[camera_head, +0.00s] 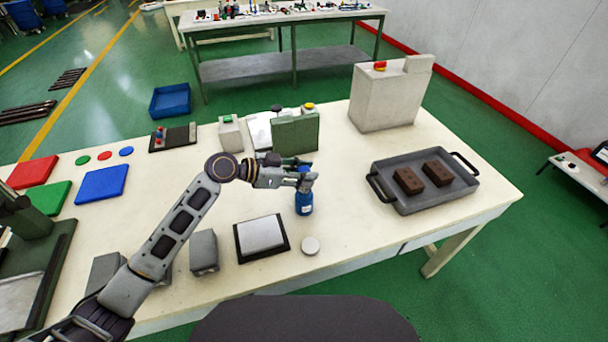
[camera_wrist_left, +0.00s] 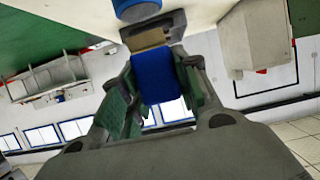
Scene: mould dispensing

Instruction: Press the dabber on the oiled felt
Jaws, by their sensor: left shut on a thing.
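My left gripper (camera_head: 303,180) is shut on a blue, bottle-like thing with a small white label, probably the dabber (camera_head: 304,204). It stands about upright over the table; I cannot tell whether its foot touches the top. In the left wrist view the dabber (camera_wrist_left: 153,78) shows blue between the fingers, with its wider blue part (camera_wrist_left: 134,8) cut off by the top edge. A pale grey pad on a dark plate, probably the oiled felt (camera_head: 260,234), lies in front of and left of the dabber, apart from it. My right gripper is not in view.
A pale round disc (camera_head: 310,245) lies right of the felt. A grey tray (camera_head: 425,204) with two brown blocks stands at the right. Grey blocks (camera_head: 203,251) stand left of the felt. A green box (camera_head: 296,134) stands behind the gripper. The table between disc and tray is clear.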

